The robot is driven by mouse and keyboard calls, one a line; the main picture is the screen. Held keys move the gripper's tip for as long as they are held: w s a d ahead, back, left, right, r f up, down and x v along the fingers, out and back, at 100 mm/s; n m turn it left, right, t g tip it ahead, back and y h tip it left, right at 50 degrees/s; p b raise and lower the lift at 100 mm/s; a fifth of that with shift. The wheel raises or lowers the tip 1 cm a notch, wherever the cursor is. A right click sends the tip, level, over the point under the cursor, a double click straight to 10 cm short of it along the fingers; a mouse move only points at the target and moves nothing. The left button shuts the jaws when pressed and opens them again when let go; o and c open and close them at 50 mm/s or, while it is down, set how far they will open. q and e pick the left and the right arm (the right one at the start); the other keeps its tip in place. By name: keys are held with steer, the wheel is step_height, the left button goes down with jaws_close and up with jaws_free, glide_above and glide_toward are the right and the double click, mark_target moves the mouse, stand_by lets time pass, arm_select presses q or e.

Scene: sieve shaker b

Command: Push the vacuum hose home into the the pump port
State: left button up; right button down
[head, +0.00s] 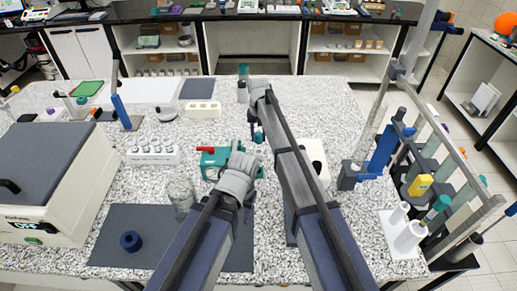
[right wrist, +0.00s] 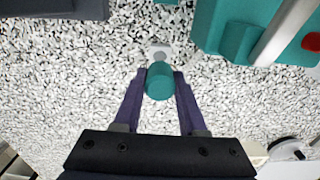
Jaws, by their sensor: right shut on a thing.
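A teal pump (head: 218,161) with a red part (head: 208,150) stands mid-table in the head view. Its teal body (right wrist: 240,25) fills the upper right of the right wrist view. My right gripper (head: 258,136) is beside the pump, to its right. It is shut on a teal cylindrical piece (right wrist: 159,82), which looks like the vacuum hose's end. A small pale grey part with a round face (right wrist: 160,53) lies just beyond it; I cannot tell whether they touch. The pump port is not clearly seen. My left gripper (head: 248,212) hangs below the pump, its jaws mostly hidden by the arm.
A glass jar (head: 181,193) stands left of the left gripper. A white rack (head: 153,152) and a large box-like machine (head: 48,180) are farther left. A white rounded device (head: 315,160) is behind my right arm.

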mark_target(259, 133)
steer(key=shift+r+p, duration=1.55)
arm_select(q)
step_height(259, 133, up, 3)
arm_select(e)
steer(key=shift+f, duration=0.1)
arm_select(q)
steer(key=shift+w+f+b, duration=0.25)
steer(key=shift+f+b, duration=0.25)
steer(key=shift+w+f+b, duration=0.25)
steer(key=shift+f+b, duration=0.2)
steer(key=shift+b, duration=0.05)
arm_select(e)
steer(key=s+f, duration=0.2)
steer(key=s, duration=0.8)
steer(key=shift+r, duration=0.1)
arm_select(q)
steer(key=shift+f, duration=0.15)
step_height(259, 133, down, 6)
steer(key=b, duration=0.6)
steer(key=shift+r, duration=0.2)
arm_select(e)
step_height(259, 133, down, 6)
steer(key=shift+r, duration=0.1)
